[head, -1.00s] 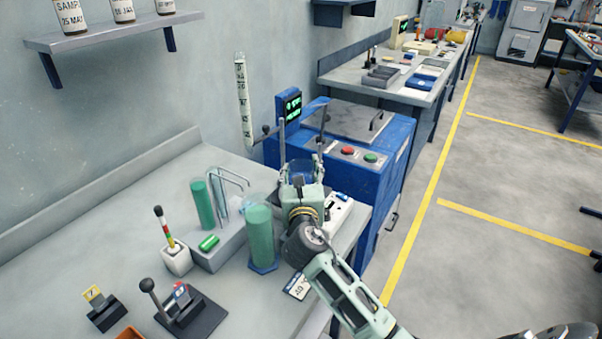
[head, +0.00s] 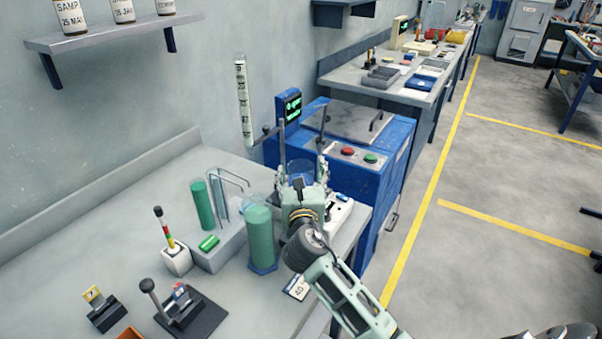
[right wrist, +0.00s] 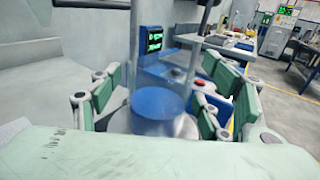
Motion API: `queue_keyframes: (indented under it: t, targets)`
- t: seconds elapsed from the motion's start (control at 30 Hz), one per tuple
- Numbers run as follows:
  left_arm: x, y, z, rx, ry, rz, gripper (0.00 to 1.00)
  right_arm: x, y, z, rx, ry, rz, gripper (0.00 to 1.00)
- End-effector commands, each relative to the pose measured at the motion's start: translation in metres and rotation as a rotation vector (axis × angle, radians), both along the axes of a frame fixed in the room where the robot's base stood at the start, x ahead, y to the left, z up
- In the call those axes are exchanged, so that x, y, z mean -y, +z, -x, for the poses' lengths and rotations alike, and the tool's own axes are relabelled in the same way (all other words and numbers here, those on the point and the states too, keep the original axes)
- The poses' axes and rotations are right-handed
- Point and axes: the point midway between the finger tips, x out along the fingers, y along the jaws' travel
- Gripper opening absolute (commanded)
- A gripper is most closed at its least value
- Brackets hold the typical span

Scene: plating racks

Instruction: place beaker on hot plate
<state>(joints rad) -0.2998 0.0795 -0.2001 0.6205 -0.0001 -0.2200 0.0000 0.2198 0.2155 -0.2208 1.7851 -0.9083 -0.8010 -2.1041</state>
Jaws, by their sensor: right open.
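The beaker (right wrist: 158,108), clear glass with blue liquid, stands upright in the right wrist view between the spread fingers of my right gripper (right wrist: 165,100). In the head view the beaker (head: 301,168) shows partly behind the gripper (head: 304,172). The right gripper is open, with a finger on each side of the beaker. The hot plate (head: 339,212), a white unit at the bench's right end, is mostly hidden by my gripper. A pale round surface shows under the beaker in the wrist view. My left gripper is not in view.
A tall green cylinder (head: 261,238) stands close left of my right arm. A grey block (head: 222,250) with a green tube and bent rods is farther left. A vertical rod (head: 282,150) rises beside the gripper. A blue machine (head: 385,180) stands behind.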

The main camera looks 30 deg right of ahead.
Motion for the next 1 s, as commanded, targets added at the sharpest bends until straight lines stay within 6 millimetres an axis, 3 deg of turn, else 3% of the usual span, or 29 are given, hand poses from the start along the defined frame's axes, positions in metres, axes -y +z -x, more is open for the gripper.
queue_keyframes:
  t: [0.2,0.4,1.0]
  targets:
    - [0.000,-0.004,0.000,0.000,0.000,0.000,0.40,-0.017,-0.003,0.035,-0.003,0.002,0.000,0.71]
    - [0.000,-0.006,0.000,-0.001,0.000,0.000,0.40,-0.028,-0.002,0.057,-0.002,0.001,-0.001,0.71]
    - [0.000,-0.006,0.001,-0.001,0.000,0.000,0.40,-0.030,-0.001,0.061,-0.001,0.000,0.000,0.71]
